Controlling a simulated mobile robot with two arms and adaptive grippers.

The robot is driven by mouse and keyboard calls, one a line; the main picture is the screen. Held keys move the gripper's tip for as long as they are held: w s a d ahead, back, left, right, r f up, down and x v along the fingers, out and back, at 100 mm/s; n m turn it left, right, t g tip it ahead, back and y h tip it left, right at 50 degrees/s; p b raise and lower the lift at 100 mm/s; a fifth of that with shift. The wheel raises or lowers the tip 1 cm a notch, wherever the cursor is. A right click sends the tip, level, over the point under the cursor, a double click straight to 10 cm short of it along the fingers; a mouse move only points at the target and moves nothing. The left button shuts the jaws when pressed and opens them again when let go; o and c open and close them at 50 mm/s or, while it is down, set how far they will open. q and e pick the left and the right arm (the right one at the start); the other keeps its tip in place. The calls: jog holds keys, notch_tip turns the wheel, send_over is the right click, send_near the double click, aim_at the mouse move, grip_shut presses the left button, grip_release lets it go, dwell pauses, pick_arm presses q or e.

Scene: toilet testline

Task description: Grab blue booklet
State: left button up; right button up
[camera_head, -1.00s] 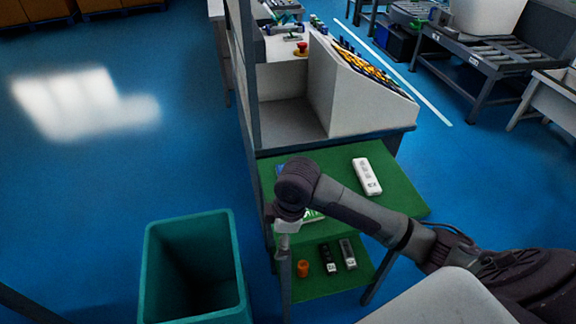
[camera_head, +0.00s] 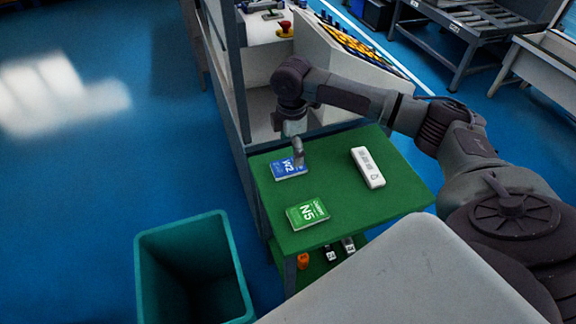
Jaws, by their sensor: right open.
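The blue booklet (camera_head: 284,170), with white lettering, lies flat on the green tabletop (camera_head: 345,213) near its far left corner. My right gripper (camera_head: 298,160) points down right at the booklet's right part and covers a little of it. It is open, with nothing seen between its fingers. I cannot tell whether the fingertips touch the booklet. My left gripper is out of view.
A green booklet (camera_head: 307,213) lies nearer the front edge, and a white box (camera_head: 368,167) lies on the right. A lower shelf holds an orange item (camera_head: 303,261) and dark items. A teal bin (camera_head: 190,236) stands front left. A workstation (camera_head: 335,65) rises behind.

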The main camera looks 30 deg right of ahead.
aim_at(289, 166)
jog(key=shift+f, duration=0.6)
jog(key=f, duration=0.2)
jog(key=w+f, duration=0.1)
jog(key=f, duration=0.1)
jog(key=shift+a+f+p, duration=0.15)
jog(key=shift+f+p, duration=0.15)
jog(key=shift+p, duration=0.1)
jog(key=shift+f, duration=0.5)
jog(key=shift+c, duration=0.9)
jog(key=c, duration=1.1)
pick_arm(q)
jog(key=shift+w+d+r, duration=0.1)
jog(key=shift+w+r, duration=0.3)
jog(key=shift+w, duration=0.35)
pick_arm(e)
jog(key=shift+o, duration=0.2)
jog(key=shift+r, duration=0.1)
